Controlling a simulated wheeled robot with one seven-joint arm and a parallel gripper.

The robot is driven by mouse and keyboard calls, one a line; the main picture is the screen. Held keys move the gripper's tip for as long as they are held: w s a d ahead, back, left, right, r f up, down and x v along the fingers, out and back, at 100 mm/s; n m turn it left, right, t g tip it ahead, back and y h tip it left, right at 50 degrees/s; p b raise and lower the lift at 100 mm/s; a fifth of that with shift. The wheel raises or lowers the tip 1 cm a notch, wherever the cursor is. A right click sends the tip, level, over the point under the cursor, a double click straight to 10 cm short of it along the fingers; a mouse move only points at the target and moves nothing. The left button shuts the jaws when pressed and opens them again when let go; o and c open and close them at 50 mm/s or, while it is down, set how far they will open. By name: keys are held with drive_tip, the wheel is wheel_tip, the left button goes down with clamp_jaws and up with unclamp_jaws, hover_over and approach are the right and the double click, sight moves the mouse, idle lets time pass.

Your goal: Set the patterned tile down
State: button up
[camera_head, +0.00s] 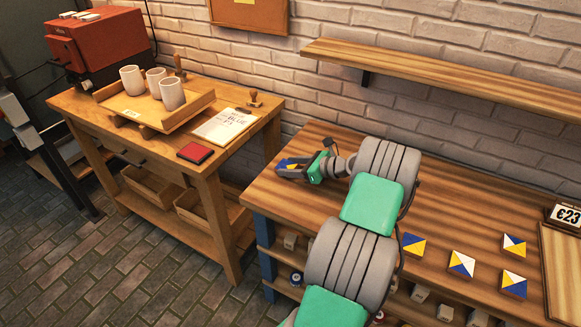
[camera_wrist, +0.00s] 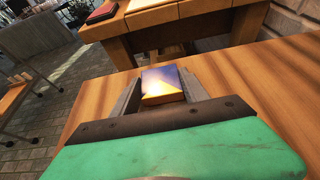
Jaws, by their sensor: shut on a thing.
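My gripper (camera_head: 287,168) is over the left end of the striped wooden table (camera_head: 290,203). It is shut on a patterned tile (camera_wrist: 162,84) with a blue and yellow face, held between the two fingers in the wrist view. In the head view only a small blue and yellow part of this tile (camera_head: 290,163) shows between the fingers. The tile is close above or at the tabletop; I cannot tell whether it touches. Several other patterned tiles lie on the right part of the table, among them a blue and yellow one (camera_head: 412,245) and a blue, yellow and white one (camera_head: 461,264).
A wall shelf (camera_head: 440,75) hangs above. The tabletop around my gripper is clear.

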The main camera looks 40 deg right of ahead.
drive_tip(key=shift+f, duration=0.15)
drive_tip(key=o, duration=1.4)
drive_tip(key=shift+o, duration=0.2)
